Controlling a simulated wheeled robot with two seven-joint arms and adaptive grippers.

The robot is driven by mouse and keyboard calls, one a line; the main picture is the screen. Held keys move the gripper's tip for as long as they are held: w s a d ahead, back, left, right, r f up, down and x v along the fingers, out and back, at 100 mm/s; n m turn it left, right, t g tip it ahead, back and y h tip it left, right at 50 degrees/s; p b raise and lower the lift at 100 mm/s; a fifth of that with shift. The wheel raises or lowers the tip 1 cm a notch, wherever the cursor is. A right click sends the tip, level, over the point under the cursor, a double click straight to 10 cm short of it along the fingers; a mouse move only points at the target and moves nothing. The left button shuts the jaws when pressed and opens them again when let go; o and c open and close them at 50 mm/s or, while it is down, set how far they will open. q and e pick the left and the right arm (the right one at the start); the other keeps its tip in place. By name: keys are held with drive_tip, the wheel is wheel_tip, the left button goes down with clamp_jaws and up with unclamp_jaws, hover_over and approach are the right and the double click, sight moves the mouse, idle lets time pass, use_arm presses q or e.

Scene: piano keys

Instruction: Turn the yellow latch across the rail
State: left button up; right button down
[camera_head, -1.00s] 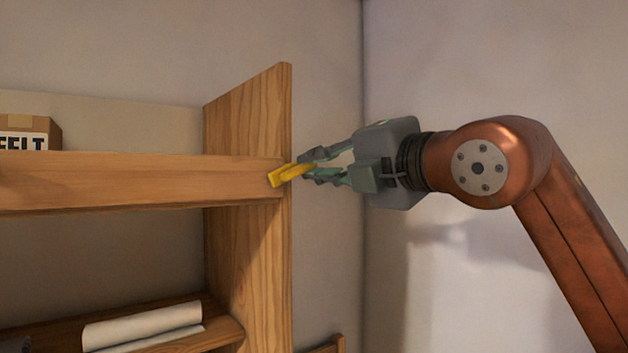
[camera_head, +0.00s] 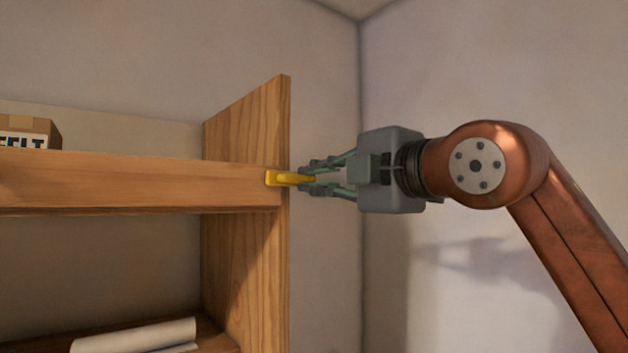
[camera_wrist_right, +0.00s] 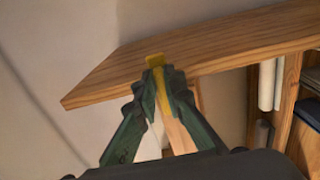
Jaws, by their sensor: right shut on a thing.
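The yellow latch (camera_head: 288,179) is at the right end of the wooden rail (camera_head: 130,182), by the shelf's side panel (camera_head: 245,125). In the head view it lies about level, in line with the rail, its free end pointing right. My right gripper (camera_head: 309,180) reaches in from the right and is shut on the latch's free end. In the right wrist view the latch (camera_wrist_right: 156,62) shows between the fingertips (camera_wrist_right: 162,85) of my right gripper, which hide part of it. My left gripper is not in view.
A cardboard box (camera_head: 30,130) stands on the shelf at the left. A white roll (camera_head: 135,337) lies on the lower shelf. Plain wall and free room lie around my right arm.

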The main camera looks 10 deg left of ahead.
drive_tip(key=c, duration=2)
unclamp_jaws()
drive_tip(key=v, duration=1.2)
drive_tip(key=shift+w+a+f, duration=0.1)
